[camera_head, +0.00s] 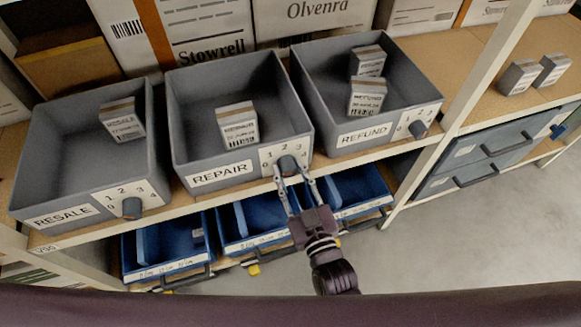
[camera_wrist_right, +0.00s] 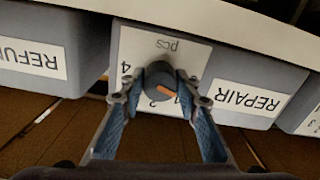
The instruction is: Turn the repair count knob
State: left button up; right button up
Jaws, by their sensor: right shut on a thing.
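The grey repair count knob (camera_head: 288,164) sits on the white dial plate at the front right of the grey REPAIR bin (camera_head: 185,110). My right gripper (camera_head: 292,173) reaches up from below, its two fingers on either side of the knob and shut on it. In the right wrist view the same knob (camera_wrist_right: 159,80) is between the fingertips of the gripper (camera_wrist_right: 164,86). Its orange mark slants, with the lower right end near the 1; the picture is upside down. Fingers hide part of the scale. One small box (camera_head: 238,125) lies in the REPAIR bin. My left gripper is not in view.
The RESALE bin (camera_head: 20,178) with its knob (camera_head: 132,207) stands left. The REFUND bin (camera_head: 309,98) with its knob (camera_head: 418,128) stands right. Blue drawers (camera_head: 189,265) sit below the shelf edge. A white rack post (camera_head: 445,140) rises on the right.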

jog(key=m+p, duration=0.1)
jog(key=m, duration=0.2)
jog(key=shift+r, duration=0.1)
jog(key=shift+m+p, duration=0.45)
jog(key=shift+m, duration=0.55)
jog(key=o, duration=1.2)
jog(key=shift+c, duration=0.2)
jog(key=shift+s, duration=0.1)
jog(key=shift+s+d, duration=0.1)
jog(key=shift+s, duration=0.2)
jog(key=v, duration=1.1)
